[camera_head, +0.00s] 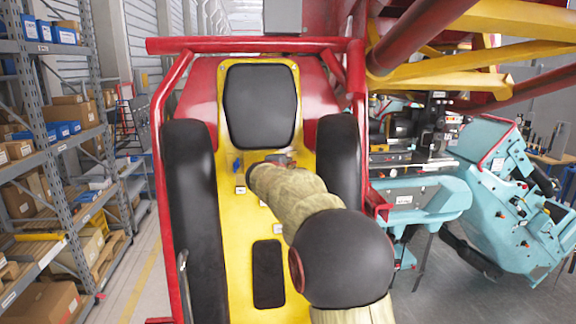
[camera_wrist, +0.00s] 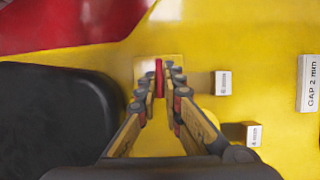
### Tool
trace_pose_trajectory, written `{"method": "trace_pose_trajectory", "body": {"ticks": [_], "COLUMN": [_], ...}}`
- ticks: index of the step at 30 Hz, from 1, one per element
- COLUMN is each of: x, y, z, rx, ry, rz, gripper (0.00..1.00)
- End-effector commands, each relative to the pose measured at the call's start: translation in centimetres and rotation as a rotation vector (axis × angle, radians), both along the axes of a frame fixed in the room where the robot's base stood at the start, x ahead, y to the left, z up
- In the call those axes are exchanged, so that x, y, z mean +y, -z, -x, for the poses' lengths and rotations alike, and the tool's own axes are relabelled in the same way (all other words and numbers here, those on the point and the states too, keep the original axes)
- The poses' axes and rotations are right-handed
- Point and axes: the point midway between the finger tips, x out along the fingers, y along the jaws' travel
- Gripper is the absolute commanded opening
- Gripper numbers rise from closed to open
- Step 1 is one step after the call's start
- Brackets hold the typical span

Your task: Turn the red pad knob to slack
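The red pad knob (camera_wrist: 159,78) shows in the wrist view as a narrow upright red bar on a pale yellow plate, on the yellow panel. My gripper (camera_wrist: 160,82) is over it, one finger on each side of the bar. The fingertips are close together and very near the knob's sides; I cannot tell whether they touch it. In the head view my gripper (camera_head: 281,158) is at the yellow panel (camera_head: 222,265) below the black pad, and my arm hides the knob there.
Small white labels (camera_wrist: 222,83) stand right of the knob, and a "GAP 2 mm" plate (camera_wrist: 309,84) lies at the right edge. A black rounded part (camera_wrist: 55,115) is at left. In the head view, red rails (camera_head: 160,190) and a blue piece (camera_head: 237,166) are near.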

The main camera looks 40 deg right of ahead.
Motion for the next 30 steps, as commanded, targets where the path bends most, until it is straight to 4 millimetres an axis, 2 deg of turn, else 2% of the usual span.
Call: {"method": "trace_pose_trajectory", "body": {"ticks": [3,19,30], "x": [0.01,0.01,0.03], "y": [0.0,0.16,0.85], "z": [0.01,0.0,0.04], "rx": [0.0,0.006,0.08], "ry": [0.0,-0.003,-0.036], "rz": [0.0,0.009,0.135], "gripper": [0.0,0.0,0.0]}}
